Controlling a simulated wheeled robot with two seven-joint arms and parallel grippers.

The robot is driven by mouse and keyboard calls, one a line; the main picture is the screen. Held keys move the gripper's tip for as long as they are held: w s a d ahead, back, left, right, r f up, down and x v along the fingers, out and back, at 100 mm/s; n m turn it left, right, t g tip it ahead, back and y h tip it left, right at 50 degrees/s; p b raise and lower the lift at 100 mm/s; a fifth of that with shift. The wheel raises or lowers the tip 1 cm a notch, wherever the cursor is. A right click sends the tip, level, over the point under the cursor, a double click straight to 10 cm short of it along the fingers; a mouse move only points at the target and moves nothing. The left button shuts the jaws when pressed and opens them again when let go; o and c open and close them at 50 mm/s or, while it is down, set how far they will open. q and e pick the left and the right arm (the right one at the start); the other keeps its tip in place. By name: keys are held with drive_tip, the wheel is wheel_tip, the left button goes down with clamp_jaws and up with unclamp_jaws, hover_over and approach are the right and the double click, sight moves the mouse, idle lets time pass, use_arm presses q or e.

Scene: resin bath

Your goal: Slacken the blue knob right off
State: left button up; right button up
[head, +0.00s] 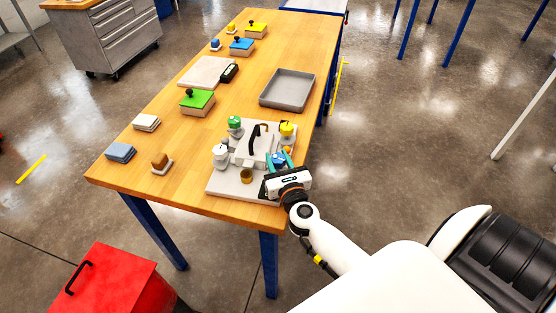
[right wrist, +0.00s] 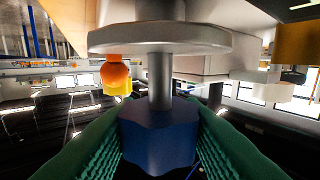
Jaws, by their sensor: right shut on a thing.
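The blue knob (right wrist: 158,140) is a faceted block on a grey metal stem, below a round grey flange (right wrist: 160,38) in the right wrist view. My right gripper (head: 281,160) is shut on it, with green ribbed finger pads on both of its sides. In the head view the fingers and wrist mostly hide the knob. It belongs to a fixture on a pale grey plate (head: 222,187) at the table's near right end. The fixture also carries a green knob (head: 235,121), a yellow knob (head: 287,129) and a white knob (head: 220,152). My left gripper is not in view.
A black handle (head: 254,139) rises from the fixture's middle, close to my gripper. A grey tray (head: 287,104) lies behind the fixture. A green box (head: 197,104) and sponge-like blocks (head: 121,152) lie to the left. A red bin (head: 105,285) stands on the floor below.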

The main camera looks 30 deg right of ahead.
drive_tip(key=n+y, duration=0.1)
drive_tip(key=y, duration=0.1)
drive_tip(key=shift+f+n+y+b, duration=0.2)
drive_tip(key=shift+n+y+b, duration=0.2)
drive_tip(key=n+y+b, duration=0.1)
drive_tip(key=n+y, duration=0.1)
drive_tip(key=shift+f+t+y, duration=0.1)
drive_tip(key=shift+t+y, duration=0.2)
drive_tip(key=shift+y, duration=0.1)
drive_tip(key=n+g+y+b, duration=0.1)
drive_tip(key=n+y+b, duration=0.1)
drive_tip(key=y, duration=0.1)
drive_tip(key=n+g+y+b, duration=0.1)
drive_tip(key=n+y+b, duration=0.1)
drive_tip(key=y+b, duration=0.1)
drive_tip(key=n+g+y+b, duration=0.2)
drive_tip(key=n+y+b, duration=0.1)
drive_tip(key=y, duration=0.1)
drive_tip(key=shift+y, duration=0.4)
drive_tip(key=n+g+y+b, duration=0.1)
drive_tip(key=n+g+y, duration=0.1)
drive_tip(key=shift+n+g+y+b, duration=0.3)
drive_tip(key=shift+b, duration=0.1)
drive_tip(key=shift+r+n+g+y+b, duration=0.15)
drive_tip(key=shift+n+g+y+b, duration=0.2)
drive_tip(key=shift+n+g+y, duration=0.45)
drive_tip(key=shift+r+n+g+y+b, duration=0.1)
drive_tip(key=shift+n+g+y+b, duration=0.4)
drive_tip(key=shift+g, duration=0.6)
drive_tip(key=shift+n+g, duration=0.3)
